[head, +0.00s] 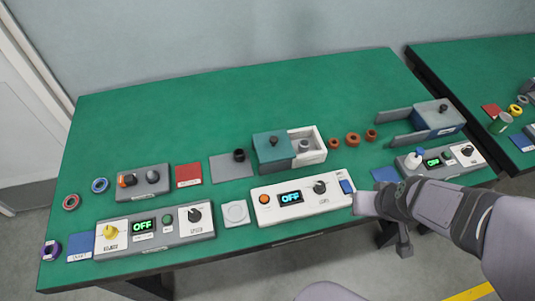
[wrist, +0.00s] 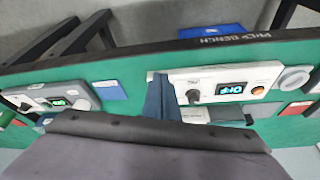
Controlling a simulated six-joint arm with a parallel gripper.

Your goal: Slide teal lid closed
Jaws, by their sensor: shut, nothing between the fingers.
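The teal lid (head: 272,145) with a dark knob covers the left part of a white box (head: 318,143). The right part of the box is open, and a grey round piece (head: 304,146) shows inside. In the wrist view the lid (wrist: 230,113) and the box's white part (wrist: 195,116) show partly behind my gripper. My gripper (head: 347,187) is in front and to the right of the box, at the right end of the white control panel, apart from the lid. Its narrow blue fingers (wrist: 160,85) are shut and empty.
The white panel (head: 265,208) with an OFF display lies between the box and the front edge. Orange-brown rings (head: 352,139) lie right of the box, and a grey mat (head: 228,168) with a dark piece lies left. A blue open box (head: 438,119) stands farther right.

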